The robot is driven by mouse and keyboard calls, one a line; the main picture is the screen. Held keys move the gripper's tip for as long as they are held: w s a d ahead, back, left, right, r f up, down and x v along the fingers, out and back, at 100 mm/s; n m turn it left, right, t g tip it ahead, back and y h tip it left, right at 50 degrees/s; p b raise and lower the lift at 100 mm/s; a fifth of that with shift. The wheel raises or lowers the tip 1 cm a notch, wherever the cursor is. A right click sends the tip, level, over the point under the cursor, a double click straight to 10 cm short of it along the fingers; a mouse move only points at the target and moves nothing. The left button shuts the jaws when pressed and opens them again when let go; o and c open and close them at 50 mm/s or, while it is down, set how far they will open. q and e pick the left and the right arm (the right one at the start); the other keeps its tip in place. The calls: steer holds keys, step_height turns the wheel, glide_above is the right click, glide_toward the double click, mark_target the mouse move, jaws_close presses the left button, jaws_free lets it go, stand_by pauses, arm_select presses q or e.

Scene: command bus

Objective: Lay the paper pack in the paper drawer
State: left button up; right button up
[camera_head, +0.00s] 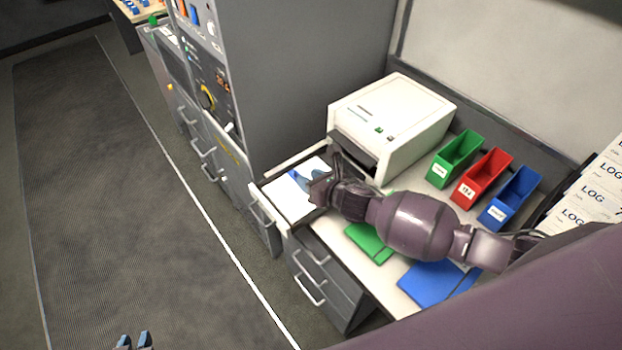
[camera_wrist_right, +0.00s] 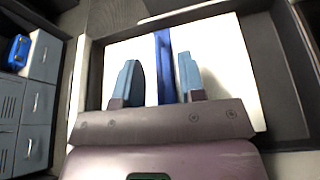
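The paper pack (camera_head: 290,202) is white with a blue band and lies in the open paper drawer (camera_head: 262,196) beside the white printer. In the right wrist view the pack (camera_wrist_right: 222,50) fills much of the drawer, and its band runs between my fingers. My right gripper (camera_head: 316,178) is over the pack, pointing down at it. Its two fingers (camera_wrist_right: 158,82) are apart, on either side of the band, and do not appear to grip it. My left gripper (camera_head: 135,341) shows only its fingertips at the bottom edge; they are apart and empty.
The white printer (camera_head: 400,115) stands on the desk behind the drawer. Green (camera_head: 455,160), red (camera_head: 483,178) and blue (camera_head: 511,198) bins stand to its right. Green (camera_head: 369,243) and blue (camera_head: 432,284) folders lie under my right arm. A grey cabinet rack (camera_head: 215,110) stands left; the floor there is clear.

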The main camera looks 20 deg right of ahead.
steer(key=shift+s+d+f, duration=0.15)
steer(key=shift+s+f, duration=0.3)
steer(key=shift+f, duration=0.15)
steer(key=shift+s, duration=0.1)
steer(key=r+p+v, duration=0.1)
steer(key=v, duration=0.9)
steer(key=shift+r, duration=0.25)
